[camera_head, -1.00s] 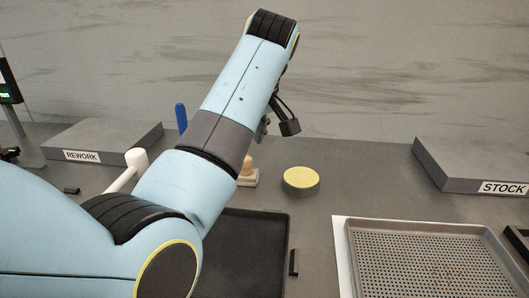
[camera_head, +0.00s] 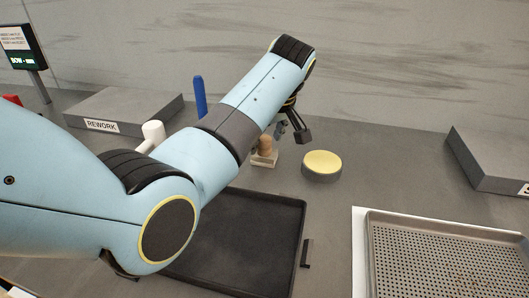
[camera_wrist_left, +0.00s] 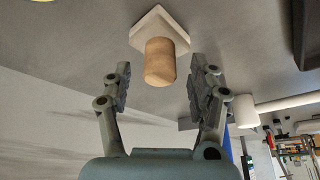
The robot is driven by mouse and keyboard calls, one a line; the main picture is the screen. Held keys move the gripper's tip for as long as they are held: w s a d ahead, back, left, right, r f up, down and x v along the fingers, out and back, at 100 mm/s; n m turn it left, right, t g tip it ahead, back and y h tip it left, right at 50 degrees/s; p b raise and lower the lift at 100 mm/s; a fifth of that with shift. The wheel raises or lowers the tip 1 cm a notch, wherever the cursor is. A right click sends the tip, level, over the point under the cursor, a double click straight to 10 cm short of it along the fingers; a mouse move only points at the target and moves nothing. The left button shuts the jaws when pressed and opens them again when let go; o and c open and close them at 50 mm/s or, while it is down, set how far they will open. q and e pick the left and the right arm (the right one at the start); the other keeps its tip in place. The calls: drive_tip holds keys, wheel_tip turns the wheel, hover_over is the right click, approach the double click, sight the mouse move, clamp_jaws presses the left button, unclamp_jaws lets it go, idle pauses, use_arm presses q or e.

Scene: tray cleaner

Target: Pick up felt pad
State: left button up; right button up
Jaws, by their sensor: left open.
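The felt pad is a pale square block (camera_head: 262,161) with an upright wooden knob (camera_head: 265,143), standing on the grey bench beyond the dark tray. In the left wrist view the white base (camera_wrist_left: 143,27) and knob (camera_wrist_left: 160,62) show clearly. My left gripper (camera_head: 291,130) is open and empty, just above and to the right of the knob in the head view. In the left wrist view the fingers (camera_wrist_left: 160,75) stand apart on either side of the knob, with gaps showing on both sides. My right gripper is not in view.
A round yellow-topped pad (camera_head: 322,163) stands right of the felt pad. A blue upright piece (camera_head: 200,96) and a white cylinder (camera_head: 153,132) stand to its left. The dark tray (camera_head: 303,222) is in front, the perforated tray (camera_head: 371,250) at right, the REWORK block (camera_head: 130,105) at left.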

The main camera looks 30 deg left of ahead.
use_arm(q)
drive_tip(key=shift+w+a+f, duration=0.1)
drive_tip(key=shift+a+f, duration=0.05)
drive_tip(key=shift+f, duration=0.25)
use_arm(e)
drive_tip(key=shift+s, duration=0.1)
use_arm(q)
drive_tip(key=shift+c, duration=0.4)
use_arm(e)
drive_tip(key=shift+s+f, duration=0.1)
use_arm(q)
drive_tip(key=shift+c, duration=1)
drive_tip(key=c, duration=0.9)
clamp_jaws()
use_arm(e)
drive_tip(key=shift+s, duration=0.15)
use_arm(q)
drive_tip(key=shift+r, duration=0.15)
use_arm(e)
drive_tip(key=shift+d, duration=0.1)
